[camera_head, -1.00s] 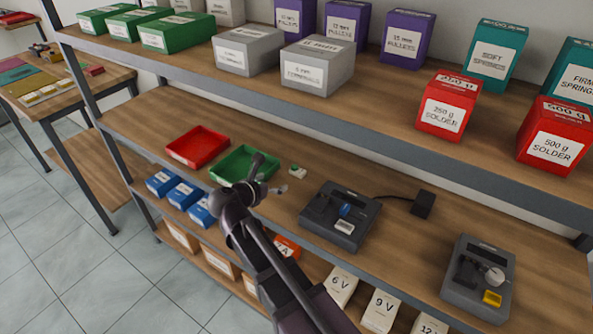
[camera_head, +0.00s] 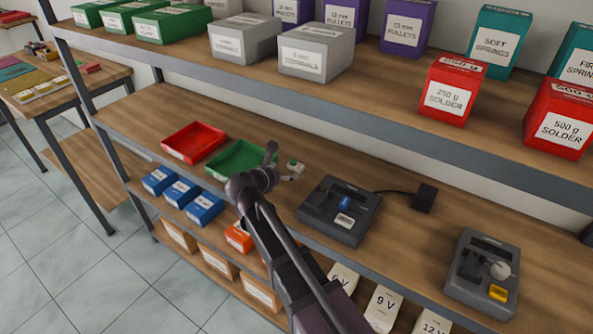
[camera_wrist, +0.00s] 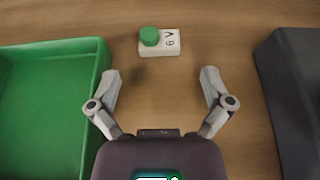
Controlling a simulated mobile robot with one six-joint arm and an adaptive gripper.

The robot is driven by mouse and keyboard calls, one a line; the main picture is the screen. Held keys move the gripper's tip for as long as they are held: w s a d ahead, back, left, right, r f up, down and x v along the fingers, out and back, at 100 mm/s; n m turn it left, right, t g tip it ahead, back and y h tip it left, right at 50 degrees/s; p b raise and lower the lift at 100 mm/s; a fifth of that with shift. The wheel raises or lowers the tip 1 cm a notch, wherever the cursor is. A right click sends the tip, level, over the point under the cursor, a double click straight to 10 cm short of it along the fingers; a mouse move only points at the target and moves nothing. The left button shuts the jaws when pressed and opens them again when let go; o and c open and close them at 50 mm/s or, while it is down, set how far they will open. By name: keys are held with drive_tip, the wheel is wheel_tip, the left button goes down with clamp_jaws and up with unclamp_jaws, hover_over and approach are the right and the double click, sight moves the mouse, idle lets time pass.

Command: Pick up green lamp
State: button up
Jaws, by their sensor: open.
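The green lamp (camera_wrist: 149,36) is a small green dome on a white block marked 6 V. It lies on the wooden shelf, ahead of my fingertips in the wrist view. It also shows in the head view as a small white and green piece (camera_head: 296,166), just right of the green tray. My gripper (camera_wrist: 162,80) is open and empty, its two fingers spread wide. The lamp sits between the finger lines, slightly left of centre and apart from both. In the head view my gripper (camera_head: 281,163) is close beside the lamp.
A green tray (camera_wrist: 98,75) stands close on the left and a dark device (camera_wrist: 285,60) on the right. In the head view a red tray (camera_head: 194,143), a grey tester (camera_head: 340,210) and a second tester (camera_head: 482,273) share the shelf. An upper shelf (camera_head: 330,95) overhangs.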

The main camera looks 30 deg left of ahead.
sight(295, 166)
drive_tip(key=shift+w+f, duration=0.1)
drive_tip(key=shift+w, duration=0.15)
drive_tip(key=shift+w, duration=0.1)
drive_tip(key=b+x, duration=0.2)
drive_tip(key=x, duration=0.2)
drive_tip(key=shift+a+f, duration=0.1)
drive_tip(key=shift+f, duration=0.15)
drive_tip(key=shift+w+f, duration=0.1)
drive_tip(key=shift+w, duration=0.3)
drive_tip(key=c, duration=1)
drive_tip(key=shift+o, duration=0.2)
drive_tip(key=shift+r, duration=0.2)
